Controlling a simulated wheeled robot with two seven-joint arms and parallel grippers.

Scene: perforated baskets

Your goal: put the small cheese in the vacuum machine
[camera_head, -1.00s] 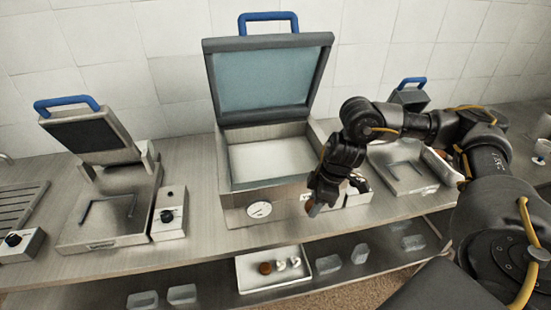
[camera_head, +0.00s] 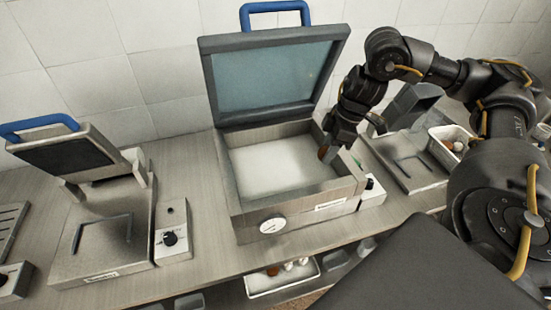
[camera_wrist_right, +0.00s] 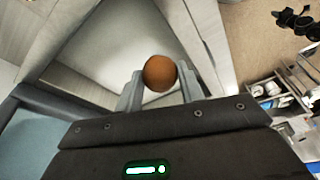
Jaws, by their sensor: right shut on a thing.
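The vacuum machine (camera_head: 250,218) stands on the counter with its lid (camera_head: 272,78) raised and its pale chamber (camera_head: 275,165) empty. My right gripper (camera_head: 325,150) is over the right part of the chamber, near its right wall. It is shut on a small round orange-brown cheese (camera_wrist_right: 159,73), which shows between the two fingers in the right wrist view. In the head view only a bit of the cheese (camera_head: 322,153) shows at the fingertips. Below it the chamber floor also shows in the right wrist view (camera_wrist_right: 115,55). My left gripper is out of view.
A smaller machine with a raised lid (camera_head: 70,155) stands at the left, and another (camera_head: 405,160) at the right behind my arm. A white tray (camera_head: 283,282) with small items sits on the lower shelf. A basket (camera_head: 450,145) stands at the right.

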